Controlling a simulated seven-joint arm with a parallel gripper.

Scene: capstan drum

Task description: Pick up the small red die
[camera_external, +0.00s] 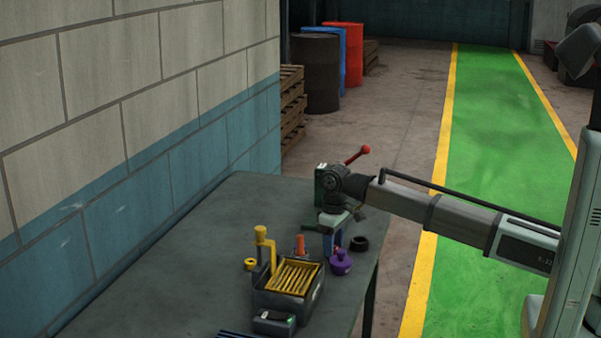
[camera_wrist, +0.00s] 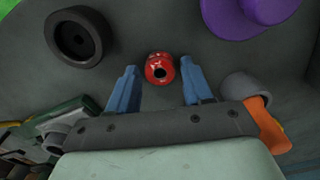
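The small red die (camera_wrist: 160,67) lies on the table just beyond and between my blue fingertips in the wrist view. It looks red with rounded edges and a dark spot on its near face. My gripper (camera_wrist: 157,76) is open, with a gap between each finger and the die. In the external view my gripper (camera_external: 333,238) points down, low over the right part of the table. Only a small red patch shows by the fingers there, so the die is mostly hidden.
A purple knobbed object (camera_external: 340,262) and a black ring (camera_external: 359,244) stand close to my gripper. An orange-topped piece (camera_external: 300,246) is to its left. The table's left part is clear.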

